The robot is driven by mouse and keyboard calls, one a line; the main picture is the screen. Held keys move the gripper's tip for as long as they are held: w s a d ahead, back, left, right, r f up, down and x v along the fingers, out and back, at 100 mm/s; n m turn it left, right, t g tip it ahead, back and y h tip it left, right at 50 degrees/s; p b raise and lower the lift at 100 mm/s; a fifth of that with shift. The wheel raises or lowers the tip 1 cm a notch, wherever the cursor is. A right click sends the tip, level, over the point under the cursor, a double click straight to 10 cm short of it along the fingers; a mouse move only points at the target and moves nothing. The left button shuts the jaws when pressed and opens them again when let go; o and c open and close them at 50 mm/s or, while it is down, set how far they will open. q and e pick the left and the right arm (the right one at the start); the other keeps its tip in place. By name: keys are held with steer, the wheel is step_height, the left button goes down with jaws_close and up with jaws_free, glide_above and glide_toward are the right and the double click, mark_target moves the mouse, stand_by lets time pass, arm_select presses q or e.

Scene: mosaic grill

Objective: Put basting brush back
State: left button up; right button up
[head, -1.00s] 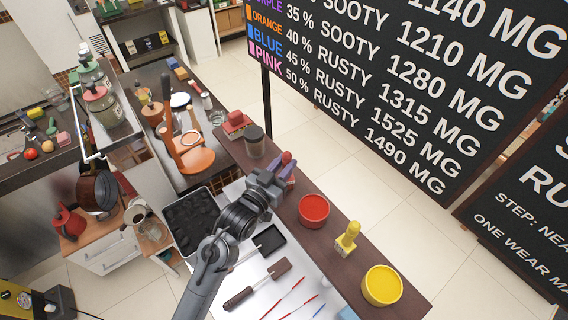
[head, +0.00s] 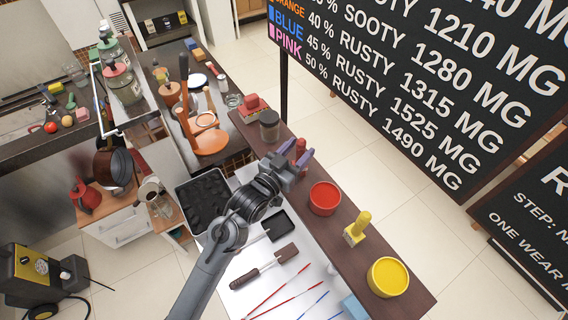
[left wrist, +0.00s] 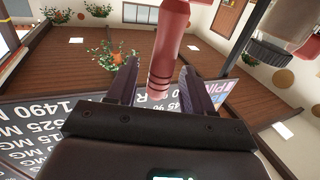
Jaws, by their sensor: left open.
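A red-handled brush (head: 300,147) stands on the dark brown counter shelf (head: 330,250), partly hidden behind my left gripper (head: 297,156). In the left wrist view its red handle (left wrist: 166,45) shows between the two fingers of my left gripper (left wrist: 160,75), which is open. I cannot tell whether the fingers touch the handle. The bristles of the red brush are hidden. My right gripper is not in view.
A dark-lidded jar (head: 269,126) and a red block-like item (head: 252,107) stand farther along the shelf. Below lie a black tray of coals (head: 203,205), a brown-headed brush (head: 265,267) and several thin colored sticks. A large black sign (head: 420,80) rises behind the shelf.

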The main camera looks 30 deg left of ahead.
arm_select(q)
steer(key=s+a+b, duration=0.2)
steer(key=s+b, duration=0.1)
steer(key=s, duration=0.8)
steer(key=s+a+f+g+y, duration=0.1)
steer(key=s+f+g+y, duration=0.2)
steer(key=s+f+g, duration=1.1)
steer(key=s+f, duration=0.5)
steer(key=s, duration=0.2)
steer(key=shift+a+f, duration=0.3)
steer(key=shift+a, duration=0.05)
